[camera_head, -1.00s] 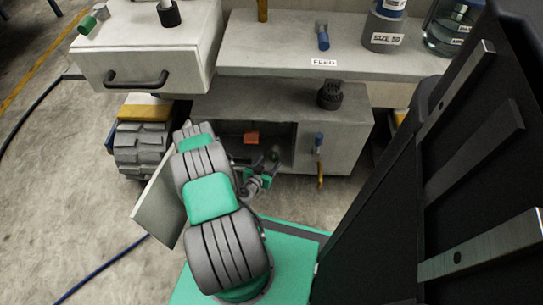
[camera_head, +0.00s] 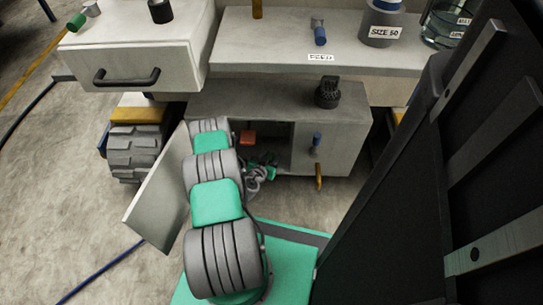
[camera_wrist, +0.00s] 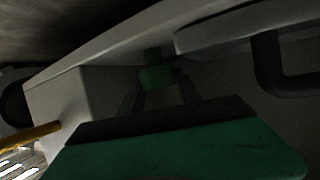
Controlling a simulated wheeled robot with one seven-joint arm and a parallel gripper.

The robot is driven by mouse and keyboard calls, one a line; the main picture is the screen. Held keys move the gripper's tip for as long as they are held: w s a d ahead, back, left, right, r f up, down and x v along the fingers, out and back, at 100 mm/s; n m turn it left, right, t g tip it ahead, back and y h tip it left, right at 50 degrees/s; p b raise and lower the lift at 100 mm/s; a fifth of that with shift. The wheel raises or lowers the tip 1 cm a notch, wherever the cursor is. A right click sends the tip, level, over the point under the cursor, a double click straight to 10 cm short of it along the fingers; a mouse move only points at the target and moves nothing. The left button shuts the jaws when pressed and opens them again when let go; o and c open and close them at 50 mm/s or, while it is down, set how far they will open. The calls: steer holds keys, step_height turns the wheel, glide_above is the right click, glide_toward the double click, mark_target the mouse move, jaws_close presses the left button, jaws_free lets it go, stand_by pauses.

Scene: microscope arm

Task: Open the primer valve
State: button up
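I cannot single out the primer valve with certainty. A green cylindrical knob (camera_wrist: 157,77) shows dimly in the wrist view, just past the fingertips and roughly in line with the gap between them. My gripper (camera_wrist: 158,88) has its two dark fingers apart, one on each side of that gap; whether they touch the knob is too dark to tell. In the head view my gripper (camera_head: 258,172) is small and partly hidden by my arm, at the open front of the low cabinet (camera_head: 340,150). A blue-topped fitting (camera_head: 316,140) sits on the cabinet's right front.
The open cabinet door (camera_head: 160,205) stands left of my arm. An orange block (camera_head: 248,137) lies inside the cabinet. A drawer (camera_head: 135,50) with a black handle overhangs at left. A yellow handle (camera_head: 318,178) sticks out at right. A blue-handled fitting (camera_head: 320,36) is on the upper shelf.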

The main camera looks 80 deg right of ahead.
jaws_close()
steer(key=shift+s+n+t, duration=0.1)
steer(key=shift+n+t, duration=0.6)
steer(key=shift+t, duration=0.1)
steer(key=o, duration=0.6)
jaws_free()
steer(key=shift+c, duration=0.2)
steer(key=p+v, duration=0.3)
steer(key=v, duration=0.4)
steer(key=shift+w+a+p, duration=0.2)
steer(key=shift+a+p, duration=0.1)
steer(key=shift+a, duration=0.1)
